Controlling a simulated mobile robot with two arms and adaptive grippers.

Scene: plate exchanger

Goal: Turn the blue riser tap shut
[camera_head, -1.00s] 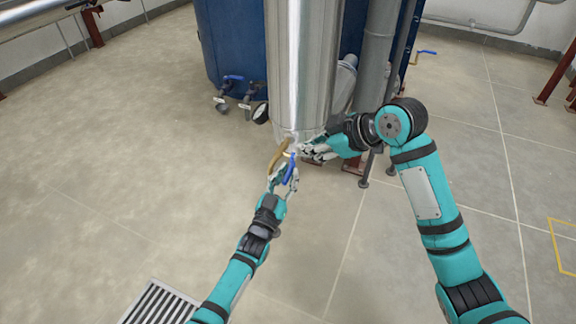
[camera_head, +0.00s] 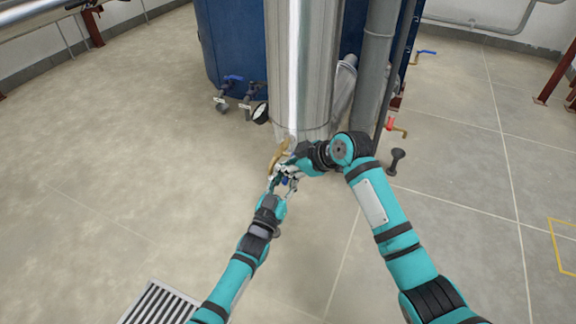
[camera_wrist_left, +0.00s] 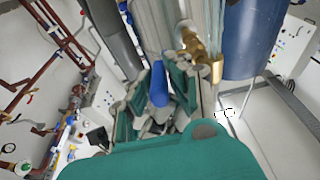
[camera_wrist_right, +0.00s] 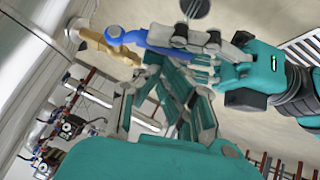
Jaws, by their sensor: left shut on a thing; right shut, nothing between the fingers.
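The blue riser tap is a blue lever on a brass valve (camera_head: 279,155), low on the front of the shiny steel riser (camera_head: 300,70). My left gripper (camera_head: 283,182) is shut on the free end of the blue lever (camera_wrist_right: 160,46), as the right wrist view shows. The lever also shows between the left fingers in the left wrist view (camera_wrist_left: 159,85). My right gripper (camera_head: 290,168) is shut and empty, right beside the lever and the left fingers; whether it touches them I cannot tell. In the head view the grippers hide most of the lever.
Two blue-handled taps (camera_head: 232,78) and a gauge (camera_head: 261,113) sit left of the riser on the blue tank (camera_head: 235,40). A red-handled tap (camera_head: 391,125) and a grey pipe (camera_head: 374,80) stand to the right. The floor in front is clear, with a grate (camera_head: 165,303).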

